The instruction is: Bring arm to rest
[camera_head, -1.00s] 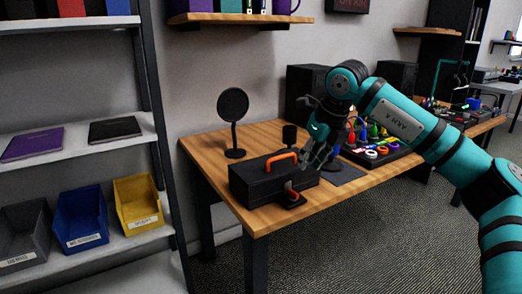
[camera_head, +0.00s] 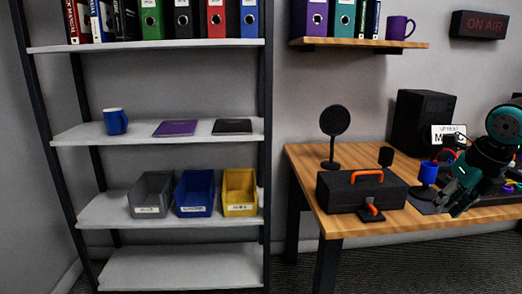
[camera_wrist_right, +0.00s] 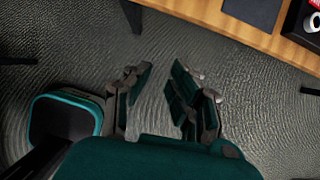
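My right gripper (camera_head: 456,204) is in the head view at the right edge, with its teal arm just above it, in front of the wooden desk (camera_head: 350,222). In the right wrist view the right gripper (camera_wrist_right: 158,88) has its two fingers spread apart with only carpet between them. It is open and empty. The desk edge (camera_wrist_right: 270,42) runs across the top right of that view, away from the fingers. My left gripper is not in view.
A black toolbox (camera_head: 340,194) with an orange handle stands on the desk left of the gripper. A round black stand (camera_head: 334,122) and a blue object (camera_head: 428,173) are near it. A shelf (camera_head: 95,134) with bins stands at left. Carpet lies below the gripper.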

